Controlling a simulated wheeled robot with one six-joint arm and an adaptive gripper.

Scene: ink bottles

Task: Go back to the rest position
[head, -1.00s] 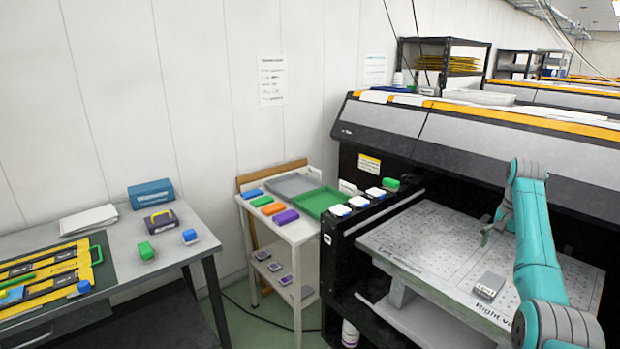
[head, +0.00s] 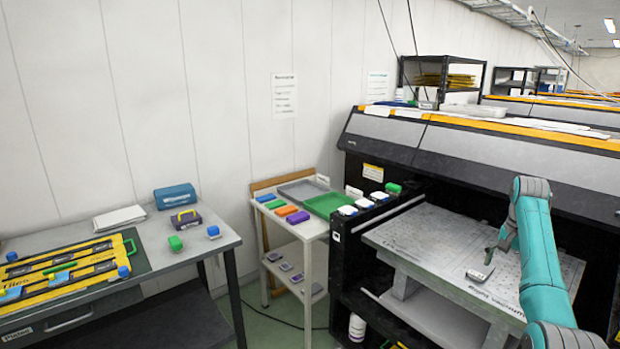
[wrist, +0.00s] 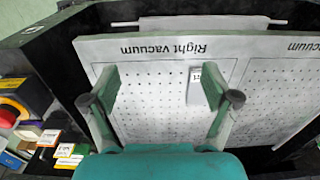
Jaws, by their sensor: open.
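My gripper (wrist: 160,105) is open and empty over the perforated vacuum bed (wrist: 150,85) of the large printer. Its two green fingers stand wide apart in the wrist view. A small grey-white block with a printed label (wrist: 196,88) lies on the bed close to the right finger. The same block shows in the head view (head: 480,273), just below my gripper (head: 490,254). I cannot tell the exact height of the fingers above the bed.
The printer's hood (head: 480,145) overhangs the bed. Blue-white bottles (head: 363,203) line its left edge. A small white table (head: 314,228) with coloured bottles and a green tray (head: 328,204) stands left of it. A grey desk (head: 200,245) with yellow racks is further left.

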